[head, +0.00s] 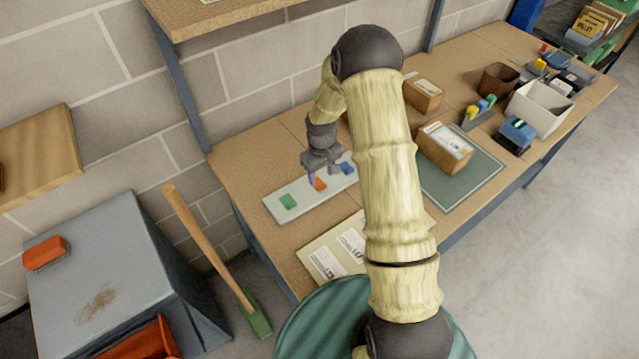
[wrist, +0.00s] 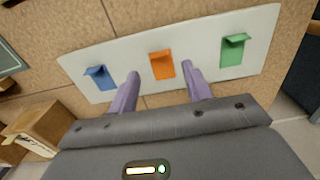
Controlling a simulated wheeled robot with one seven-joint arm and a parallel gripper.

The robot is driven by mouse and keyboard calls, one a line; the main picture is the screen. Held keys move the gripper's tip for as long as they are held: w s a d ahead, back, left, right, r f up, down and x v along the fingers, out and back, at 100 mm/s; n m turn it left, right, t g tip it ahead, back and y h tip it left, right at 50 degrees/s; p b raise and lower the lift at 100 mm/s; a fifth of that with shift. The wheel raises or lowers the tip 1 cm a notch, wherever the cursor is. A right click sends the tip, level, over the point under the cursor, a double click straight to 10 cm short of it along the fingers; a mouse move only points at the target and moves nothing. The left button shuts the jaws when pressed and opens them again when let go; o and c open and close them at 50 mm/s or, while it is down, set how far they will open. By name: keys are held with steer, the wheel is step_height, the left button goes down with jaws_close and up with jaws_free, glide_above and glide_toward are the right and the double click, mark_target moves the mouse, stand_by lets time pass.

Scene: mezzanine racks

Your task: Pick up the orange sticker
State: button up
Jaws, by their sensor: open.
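The orange sticker (head: 320,184) lies in the middle of a white strip (head: 268,207) on the workbench, with a green sticker (head: 288,201) and a blue sticker (head: 347,168) on either side. In the wrist view the orange sticker (wrist: 162,65) has a small folded flap at its top edge. My gripper (head: 315,178) is just above the strip at the orange sticker. In the wrist view its two fingers (wrist: 158,85) are apart, with the orange sticker ahead between them and nothing held. Its exact height above the sticker is hard to tell.
Labelled sheets (head: 328,262) lie in front of the strip. A cardboard box (head: 445,147) stands on a green mat (head: 470,190) to the right. A shelf (head: 215,18) overhangs the bench's back left. A broom (head: 205,245) leans by the bench's left end.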

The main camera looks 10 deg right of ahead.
mark_target(322, 189)
steer(key=shift+s+d+f+p, duration=0.1)
steer(key=shift+f+p, duration=0.15)
steer(key=shift+f, duration=0.4)
steer(key=shift+s+a+f+p, duration=0.1)
steer(key=shift+f+p, duration=0.1)
steer(key=shift+f, duration=0.45)
steer(key=shift+s+d+f+p, duration=0.1)
steer(key=shift+f+p, duration=0.15)
steer(key=shift+f, duration=0.4)
steer(key=c, duration=0.8)
